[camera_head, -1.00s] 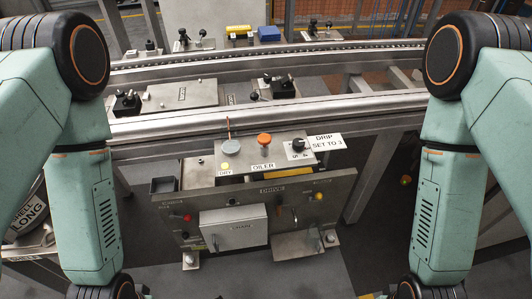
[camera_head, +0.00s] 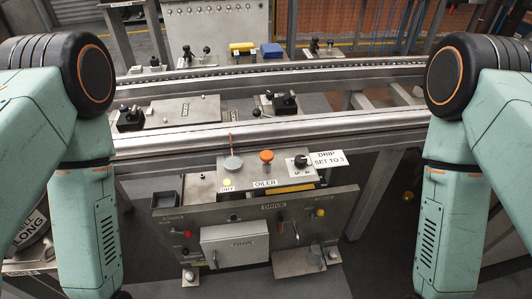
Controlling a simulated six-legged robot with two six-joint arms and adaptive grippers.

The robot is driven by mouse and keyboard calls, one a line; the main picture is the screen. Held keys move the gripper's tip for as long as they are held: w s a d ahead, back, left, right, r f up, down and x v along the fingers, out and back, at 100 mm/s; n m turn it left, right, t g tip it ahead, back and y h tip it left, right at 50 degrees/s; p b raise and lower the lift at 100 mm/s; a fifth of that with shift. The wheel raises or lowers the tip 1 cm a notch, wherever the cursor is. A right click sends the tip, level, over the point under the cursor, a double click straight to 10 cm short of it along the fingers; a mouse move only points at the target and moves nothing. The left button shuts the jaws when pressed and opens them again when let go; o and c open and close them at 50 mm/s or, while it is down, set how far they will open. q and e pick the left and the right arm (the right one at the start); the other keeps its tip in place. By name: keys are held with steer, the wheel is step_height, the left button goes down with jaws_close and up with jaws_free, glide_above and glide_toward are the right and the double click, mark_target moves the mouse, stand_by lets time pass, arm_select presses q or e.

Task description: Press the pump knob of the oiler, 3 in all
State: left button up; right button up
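The oiler (camera_head: 285,179) is a grey metal panel with an "OILER" label, on top of the drive unit in the middle of the view. An orange round knob (camera_head: 266,157) stands up from it, above the label. A grey round cap (camera_head: 233,163) is to its left, with a thin rod behind it and a yellow button below. A black dial (camera_head: 299,161) is to its right, beside a sign (camera_head: 328,159) reading "DRIP SET TO 3". Both my arms hang at the sides, apart from the oiler. Their grippers are below the frame.
The drive unit (camera_head: 342,199) has a grey box (camera_head: 235,245), several small knobs and a black open tray (camera_head: 166,199) on its left. A conveyor rail (camera_head: 180,142) runs behind the oiler. Free space lies in front of the panel between my arms.

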arm_select(q)
jaws_close()
stand_by(1.4)
